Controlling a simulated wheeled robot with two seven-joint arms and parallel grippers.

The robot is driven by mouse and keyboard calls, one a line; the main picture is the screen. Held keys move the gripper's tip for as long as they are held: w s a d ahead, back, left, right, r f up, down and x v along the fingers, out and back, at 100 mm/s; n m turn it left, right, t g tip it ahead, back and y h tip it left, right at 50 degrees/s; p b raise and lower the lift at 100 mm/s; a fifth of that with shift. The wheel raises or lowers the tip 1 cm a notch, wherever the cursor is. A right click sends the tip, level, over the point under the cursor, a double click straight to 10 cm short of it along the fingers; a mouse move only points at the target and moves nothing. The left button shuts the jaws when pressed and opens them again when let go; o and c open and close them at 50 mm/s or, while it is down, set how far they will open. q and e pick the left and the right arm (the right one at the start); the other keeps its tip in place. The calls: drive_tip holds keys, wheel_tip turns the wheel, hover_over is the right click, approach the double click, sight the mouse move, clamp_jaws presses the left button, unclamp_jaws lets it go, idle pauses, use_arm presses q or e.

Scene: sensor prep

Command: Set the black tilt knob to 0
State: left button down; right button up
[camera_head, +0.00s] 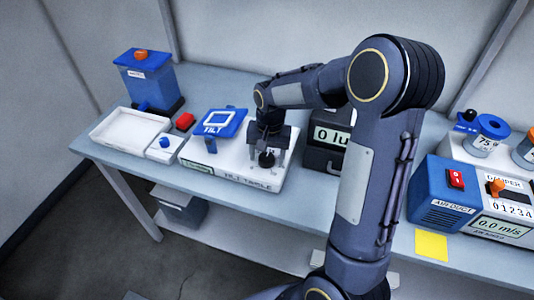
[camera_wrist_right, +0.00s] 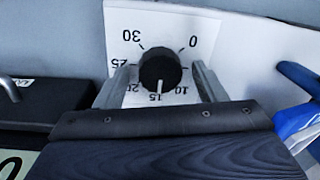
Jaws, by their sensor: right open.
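The black tilt knob (camera_wrist_right: 160,68) is round and sits on a white dial plate (camera_wrist_right: 120,22) with numbers around it. Its white pointer line is at about the 15 mark, and the 0 is at the upper right in the right wrist view. In the head view the knob (camera_head: 267,159) is on the white tilt table unit (camera_head: 235,183), partly hidden by my gripper. My right gripper (camera_wrist_right: 160,72) is open, with one finger on each side of the knob and a gap visible between fingers and knob. My left gripper is not in view.
A blue TILT platform (camera_head: 217,122) is left of the gripper. A dark display box (camera_head: 322,158) is close on the right. A blue air duct box (camera_head: 440,195) and a yellow note (camera_head: 431,245) are farther right. A white tray (camera_head: 128,131) is at the left.

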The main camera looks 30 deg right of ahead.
drive_tip(key=c, duration=1)
drive_tip(key=shift+n, duration=0.3)
